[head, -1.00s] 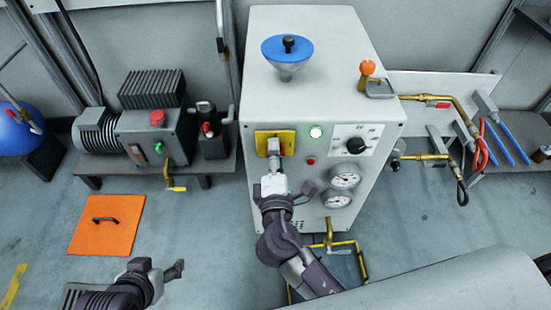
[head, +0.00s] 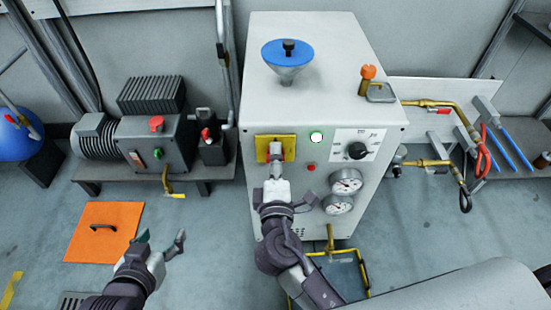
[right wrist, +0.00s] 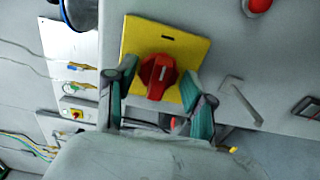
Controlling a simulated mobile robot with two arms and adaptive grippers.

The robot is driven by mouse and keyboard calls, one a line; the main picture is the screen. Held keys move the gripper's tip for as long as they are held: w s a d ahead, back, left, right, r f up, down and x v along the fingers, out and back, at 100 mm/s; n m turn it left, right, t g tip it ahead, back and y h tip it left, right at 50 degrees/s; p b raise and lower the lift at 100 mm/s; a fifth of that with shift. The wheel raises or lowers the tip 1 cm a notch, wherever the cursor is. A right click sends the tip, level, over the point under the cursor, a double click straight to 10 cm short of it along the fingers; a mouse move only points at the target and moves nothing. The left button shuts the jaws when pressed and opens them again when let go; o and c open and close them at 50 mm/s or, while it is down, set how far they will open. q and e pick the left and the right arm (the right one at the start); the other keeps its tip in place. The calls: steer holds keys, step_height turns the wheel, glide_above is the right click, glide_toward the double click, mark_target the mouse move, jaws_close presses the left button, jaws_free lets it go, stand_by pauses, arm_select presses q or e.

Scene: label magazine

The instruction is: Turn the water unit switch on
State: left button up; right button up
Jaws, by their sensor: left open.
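The water unit (head: 300,100) is a tall white cabinet in the middle of the head view. A yellow plate (head: 261,143) on its front carries a red rotary switch, mostly hidden there by my right gripper (head: 275,160). In the right wrist view the red switch (right wrist: 158,75) shows on the yellow plate (right wrist: 185,45). My right gripper's fingers (right wrist: 158,90) are apart, one on each side of the red switch; contact cannot be told. My left gripper (head: 162,240) is open and empty, low at the left, above the floor.
Beside the switch are a lit green lamp (head: 317,137), a small red button (head: 311,168), a black dial (head: 357,151) and two gauges (head: 346,181). A pump (head: 150,140) stands left. An orange floor panel (head: 90,245) lies near my left gripper. Brass pipes (head: 430,103) run right.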

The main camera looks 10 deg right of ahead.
steer(key=shift+o, duration=0.6)
steer(key=s+a, duration=0.2)
steer(key=s, duration=0.9)
steer(key=shift+s+a, duration=0.15)
steer(key=shift+s, duration=0.25)
